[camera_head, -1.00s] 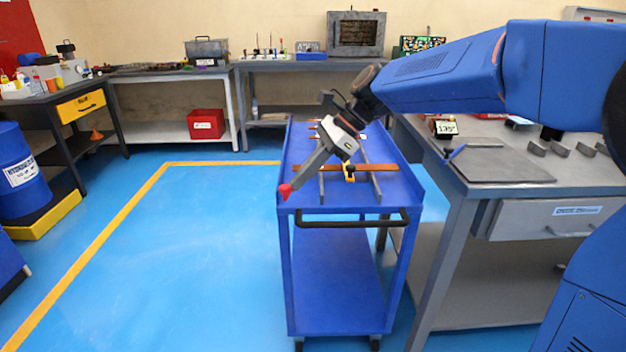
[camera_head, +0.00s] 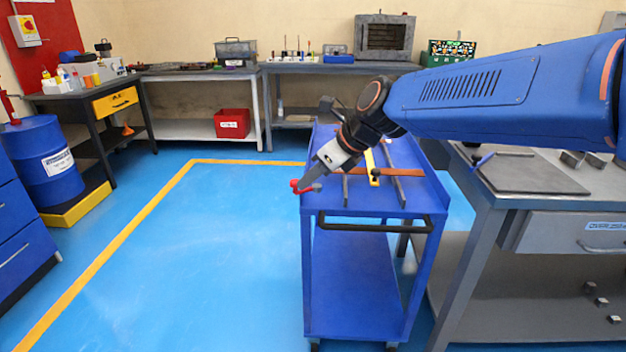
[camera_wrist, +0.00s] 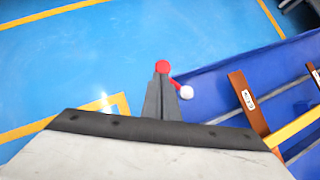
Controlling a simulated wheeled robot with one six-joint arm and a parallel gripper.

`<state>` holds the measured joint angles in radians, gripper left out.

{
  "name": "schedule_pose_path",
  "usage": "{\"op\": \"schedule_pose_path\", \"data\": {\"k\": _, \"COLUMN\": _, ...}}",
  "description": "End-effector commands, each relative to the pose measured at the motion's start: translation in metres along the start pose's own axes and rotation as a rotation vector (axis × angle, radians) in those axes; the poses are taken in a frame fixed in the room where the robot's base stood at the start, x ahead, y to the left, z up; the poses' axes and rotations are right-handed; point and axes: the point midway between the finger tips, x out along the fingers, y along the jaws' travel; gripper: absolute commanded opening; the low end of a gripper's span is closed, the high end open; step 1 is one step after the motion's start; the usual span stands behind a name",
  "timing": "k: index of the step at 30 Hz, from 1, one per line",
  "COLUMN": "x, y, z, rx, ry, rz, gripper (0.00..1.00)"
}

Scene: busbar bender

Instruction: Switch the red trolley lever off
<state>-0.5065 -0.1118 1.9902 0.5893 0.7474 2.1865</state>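The red trolley lever (camera_head: 299,187) is at the front left corner of the blue trolley (camera_head: 400,197). In the wrist view the lever (camera_wrist: 175,81) shows a red round end just beyond my fingertips and a short red arm running down right to a white ball (camera_wrist: 186,92). My gripper (camera_head: 314,183) reaches down to the lever from the upper right. In the wrist view its two grey fingers (camera_wrist: 162,78) lie close together, with their tips at the red end. I cannot tell whether they touch it, and nothing shows clearly held between them.
The trolley top carries a brown bar (camera_wrist: 245,100), a yellow bar (camera_head: 373,167) and grey rails beside the gripper. A grey workbench (camera_head: 510,205) stands close on the right. The blue floor (camera_head: 210,250) left of the trolley is clear.

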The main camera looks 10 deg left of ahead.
Motion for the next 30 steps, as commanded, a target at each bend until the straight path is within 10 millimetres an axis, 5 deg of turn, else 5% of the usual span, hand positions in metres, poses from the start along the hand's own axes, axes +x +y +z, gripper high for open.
{"op": "schedule_pose_path", "data": {"k": 30, "x": 0.02, "y": -0.003, "z": 0.022, "rx": -0.002, "ry": 0.001, "rz": 0.002, "gripper": 0.0}}
